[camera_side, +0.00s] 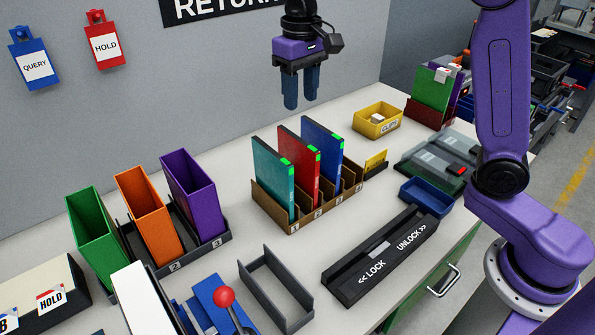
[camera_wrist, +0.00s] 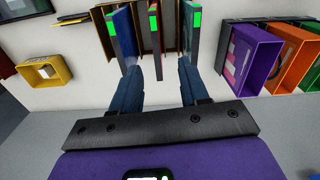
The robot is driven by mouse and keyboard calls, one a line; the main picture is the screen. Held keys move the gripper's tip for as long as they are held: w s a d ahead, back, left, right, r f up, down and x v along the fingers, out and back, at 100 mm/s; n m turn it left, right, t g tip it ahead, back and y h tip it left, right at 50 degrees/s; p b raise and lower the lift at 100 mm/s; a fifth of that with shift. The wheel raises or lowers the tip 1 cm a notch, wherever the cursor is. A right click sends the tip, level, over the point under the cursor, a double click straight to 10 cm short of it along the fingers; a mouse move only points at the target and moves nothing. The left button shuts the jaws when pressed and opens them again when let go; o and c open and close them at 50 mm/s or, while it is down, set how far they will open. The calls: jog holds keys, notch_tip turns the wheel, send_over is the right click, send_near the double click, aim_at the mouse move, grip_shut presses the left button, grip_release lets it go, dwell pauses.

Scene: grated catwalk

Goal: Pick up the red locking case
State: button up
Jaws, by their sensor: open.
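The red locking case (camera_side: 299,165) stands upright in a brown slotted rack (camera_side: 262,200), between a teal case (camera_side: 272,175) and a blue case (camera_side: 322,150). Each case has a green patch on its top corner. In the wrist view the red case (camera_wrist: 154,40) shows between my two fingers, beyond their tips. My gripper (camera_side: 302,100) is open and empty, in the air above and behind the rack, near the wall. It also shows in the wrist view (camera_wrist: 157,75), with no contact on the red case visible.
Green (camera_side: 95,225), orange (camera_side: 150,215) and purple (camera_side: 190,190) open holders stand at left. A lock/unlock fixture (camera_side: 380,262), an empty grey frame (camera_side: 270,290), a blue tray (camera_side: 426,197) and a yellow clips bin (camera_side: 378,119) surround the rack. The wall is close behind my gripper.

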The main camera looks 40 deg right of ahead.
aim_at(296, 137)
jog(key=shift+m, duration=0.5)
jog(key=f, duration=0.4)
jog(key=w+f, duration=0.1)
jog(key=f, duration=0.2)
jog(key=w+f, duration=0.1)
jog(key=f, duration=0.3)
jog(key=shift+w+d+f, duration=0.15)
jog(key=shift+d+f, duration=0.2)
jog(key=shift+d, duration=0.05)
jog(key=shift+s+f, duration=0.2)
jog(key=shift+f, duration=2.45)
grip_shut()
